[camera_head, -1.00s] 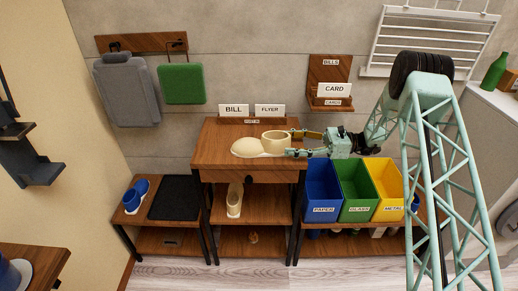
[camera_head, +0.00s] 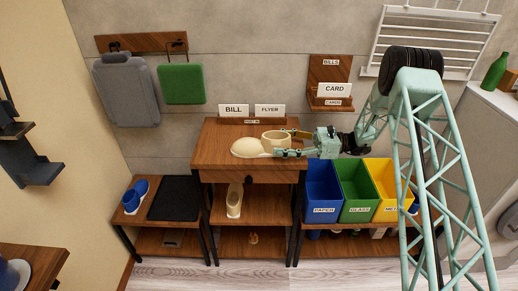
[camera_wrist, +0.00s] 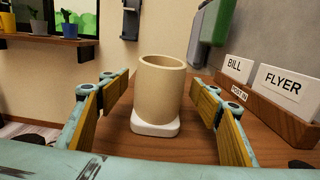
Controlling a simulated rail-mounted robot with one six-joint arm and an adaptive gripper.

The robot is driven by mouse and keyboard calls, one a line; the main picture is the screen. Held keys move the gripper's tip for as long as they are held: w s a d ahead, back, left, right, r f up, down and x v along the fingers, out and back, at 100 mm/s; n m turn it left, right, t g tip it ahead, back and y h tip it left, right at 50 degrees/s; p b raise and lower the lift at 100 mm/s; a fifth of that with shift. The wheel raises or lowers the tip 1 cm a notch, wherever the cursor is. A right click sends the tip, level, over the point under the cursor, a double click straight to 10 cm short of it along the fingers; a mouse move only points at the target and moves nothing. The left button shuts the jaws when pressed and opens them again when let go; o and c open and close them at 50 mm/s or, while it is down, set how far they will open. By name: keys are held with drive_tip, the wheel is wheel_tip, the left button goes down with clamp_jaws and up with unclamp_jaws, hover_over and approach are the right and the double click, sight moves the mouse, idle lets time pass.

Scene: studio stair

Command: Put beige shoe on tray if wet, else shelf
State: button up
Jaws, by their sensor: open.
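The beige shoe (camera_head: 246,148) lies on top of the wooden cabinet, its rounded toe to the left and its round opening (camera_head: 275,136) to the right. In the wrist view its upright beige shaft (camera_wrist: 158,90) stands on a pale sole. No drops or dark patches can be made out on it. My gripper (camera_head: 284,144) is open, its fingers on either side of the shaft, with gaps showing in the wrist view (camera_wrist: 158,95). The black tray (camera_head: 175,198) lies on the low bench at left. A second beige shoe (camera_head: 234,200) stands on the shelf (camera_head: 262,208) below the drawer.
BILL (camera_head: 233,110) and FLYER (camera_head: 269,110) cards stand at the cabinet's back edge. Blue (camera_head: 322,188), green (camera_head: 356,190) and yellow (camera_head: 388,188) bins stand at right.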

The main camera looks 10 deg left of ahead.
sight(270, 137)
drive_tip(key=shift+s+a, duration=0.2)
drive_tip(key=shift+a, duration=1.6)
drive_tip(key=shift+c, duration=0.5)
drive_tip(key=c, duration=1.1)
drive_tip(key=shift+r, duration=1.45)
drive_tip(key=s+a+r+p, duration=0.1)
drive_tip(key=s+a, duration=0.1)
drive_tip(key=s, duration=0.5)
drive_tip(key=s+a+r+p, duration=0.1)
drive_tip(key=s, duration=0.7)
drive_tip(key=shift+s+a, duration=0.3)
drive_tip(key=shift+a, duration=0.1)
